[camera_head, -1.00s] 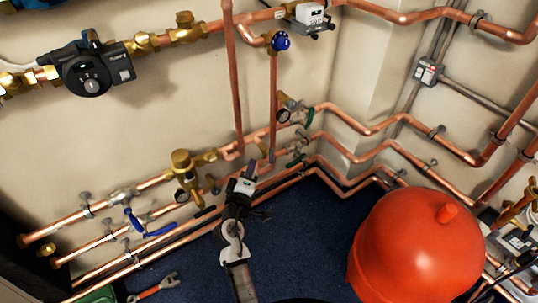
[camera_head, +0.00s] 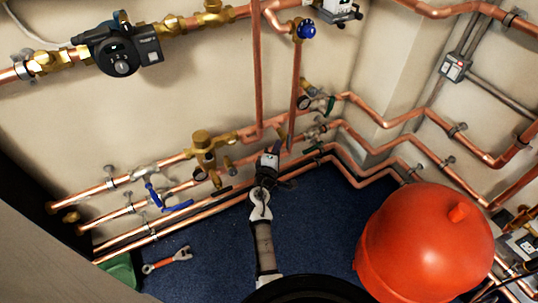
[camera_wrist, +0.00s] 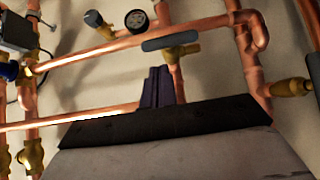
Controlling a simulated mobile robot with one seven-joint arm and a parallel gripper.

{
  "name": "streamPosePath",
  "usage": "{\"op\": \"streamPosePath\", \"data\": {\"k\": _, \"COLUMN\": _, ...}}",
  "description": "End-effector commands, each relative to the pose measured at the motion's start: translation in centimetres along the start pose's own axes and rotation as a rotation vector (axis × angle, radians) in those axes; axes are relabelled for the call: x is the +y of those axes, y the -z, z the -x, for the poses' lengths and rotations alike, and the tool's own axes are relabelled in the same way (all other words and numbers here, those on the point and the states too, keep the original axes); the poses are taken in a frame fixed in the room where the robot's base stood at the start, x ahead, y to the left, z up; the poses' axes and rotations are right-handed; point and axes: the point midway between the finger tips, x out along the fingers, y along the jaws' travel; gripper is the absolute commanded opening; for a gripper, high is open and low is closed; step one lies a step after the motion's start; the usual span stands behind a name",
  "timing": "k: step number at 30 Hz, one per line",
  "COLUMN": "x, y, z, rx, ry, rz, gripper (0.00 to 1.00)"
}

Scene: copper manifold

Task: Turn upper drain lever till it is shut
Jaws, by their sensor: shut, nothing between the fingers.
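Two green-handled valve levers sit on the pipes at the wall corner. The upper green lever (camera_head: 330,104), beside a round gauge, seems to be the upper drain lever. In the wrist view, it appears as a grey-green bar (camera_wrist: 170,40) on a brass stem, lying across the picture. The lower green lever (camera_head: 311,149) is partly hard to make out. My gripper (camera_head: 281,138) is below and left of the upper lever. Its dark fingers (camera_wrist: 157,72) are together and empty in the wrist view, with a visible gap between their tips and the lever.
Vertical copper pipes (camera_head: 257,70) stand just beyond my gripper. A brass fitting (camera_head: 203,142) and blue levers (camera_head: 176,207) are to its left. A red tank (camera_head: 425,245) stands at the right. A wrench (camera_head: 168,260) lies on the blue floor, which is otherwise mostly clear near my arm.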

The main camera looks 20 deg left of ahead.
Motion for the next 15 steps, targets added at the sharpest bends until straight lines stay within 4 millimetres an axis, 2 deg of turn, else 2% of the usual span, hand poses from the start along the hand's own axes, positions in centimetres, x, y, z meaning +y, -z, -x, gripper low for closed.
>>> {"op": "streamPosePath", "data": {"k": 6, "x": 0.06, "y": -1.24, "z": -1.24, "rx": 0.000, "ry": 0.000, "rz": -0.001, "gripper": 0.00}}
{"op": "streamPosePath", "data": {"k": 15, "x": 0.02, "y": -1.33, "z": -1.35, "rx": 0.002, "ry": -0.001, "rz": -0.001, "gripper": 0.00}}
